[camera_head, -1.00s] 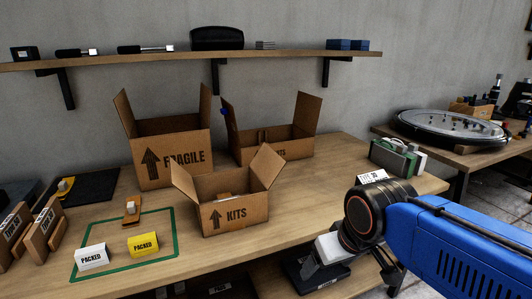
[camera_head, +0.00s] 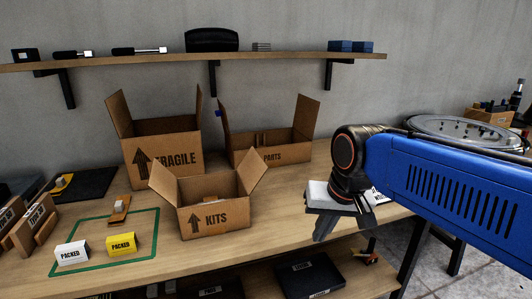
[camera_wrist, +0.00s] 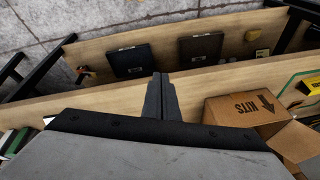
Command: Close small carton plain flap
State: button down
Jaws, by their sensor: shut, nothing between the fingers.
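The small KITS carton (camera_head: 215,212) stands upright on the workbench, left of my gripper. Its left flap (camera_head: 164,184) and right flap (camera_head: 252,170) stand up and splay outward; both look plain. A brown item shows low inside it, mostly hidden by the front wall. In the wrist view the carton (camera_wrist: 240,110) is at the lower right, with a flap (camera_wrist: 295,141) beside it. My gripper (camera_head: 323,229) is right of the carton, near the bench's front edge, apart from it. In the wrist view my gripper's fingers (camera_wrist: 161,80) are together and empty.
The FRAGILE carton (camera_head: 160,155) and PARTS carton (camera_head: 270,150) stand open behind the small carton. Yellow (camera_head: 121,243) and white (camera_head: 72,253) PACKED blocks sit at the green outline on the left. Black boxes (camera_head: 310,275) lie on the lower shelf. Bench between carton and gripper is clear.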

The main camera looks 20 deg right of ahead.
jog(key=w+d+r+m+g+y, duration=0.1)
jog(key=w+r+m+g, duration=0.1)
jog(key=w+r+m, duration=0.85)
jog(key=w+d+r+m+g+y, duration=0.15)
jog(key=w+r+m, duration=0.4)
jog(key=w, duration=0.95)
jog(key=n, duration=0.2)
send_near(251, 169)
jog(key=shift+d+f, duration=0.4)
jog(key=shift+f, duration=0.35)
jog(key=shift+d+f, duration=0.45)
jog(key=shift+f, duration=0.25)
jog(key=shift+d+f, duration=0.4)
jog(key=shift+f, duration=0.35)
jog(key=shift+a+r, duration=0.1)
